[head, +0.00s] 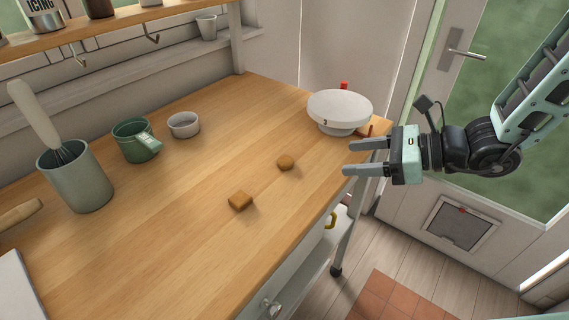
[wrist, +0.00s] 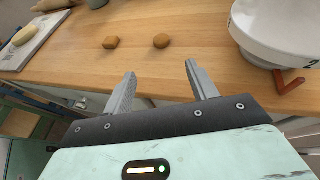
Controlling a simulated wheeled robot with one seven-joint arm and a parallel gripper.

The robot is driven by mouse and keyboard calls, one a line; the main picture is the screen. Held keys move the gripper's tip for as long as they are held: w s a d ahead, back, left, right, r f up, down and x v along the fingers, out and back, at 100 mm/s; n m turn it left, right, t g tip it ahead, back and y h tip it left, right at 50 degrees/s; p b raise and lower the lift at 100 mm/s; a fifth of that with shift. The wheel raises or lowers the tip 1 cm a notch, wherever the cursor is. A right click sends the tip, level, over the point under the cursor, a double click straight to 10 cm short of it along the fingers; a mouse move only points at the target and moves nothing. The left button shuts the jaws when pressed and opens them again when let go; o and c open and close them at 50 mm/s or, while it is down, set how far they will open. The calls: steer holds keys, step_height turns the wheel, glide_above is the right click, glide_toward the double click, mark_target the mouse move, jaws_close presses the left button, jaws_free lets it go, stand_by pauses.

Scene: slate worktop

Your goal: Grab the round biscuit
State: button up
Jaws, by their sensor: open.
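The round biscuit (head: 285,162) lies flat on the wooden worktop, right of centre in the head view. It also shows in the wrist view (wrist: 161,41), beyond the fingertips and roughly in line with the gap between them. A square-cut biscuit (head: 240,200) lies nearer the front in the head view, and to the left of the round one in the wrist view (wrist: 111,42). My gripper (head: 348,157) is open and empty, to the right of the round biscuit near the worktop's right edge. Its two fingers (wrist: 161,69) point toward the biscuits and touch neither.
A green mug (head: 134,141), small bowl (head: 184,125) and utensil crock (head: 76,177) stand at the left. The worktop around the biscuits is clear.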

glide_toward(289, 161)
steer(key=x, duration=0.3)
steer(key=shift+s, duration=0.15)
steer(key=shift+p+x, duration=0.85)
steer(key=shift+x, duration=1.8)
steer(key=c, duration=1.1)
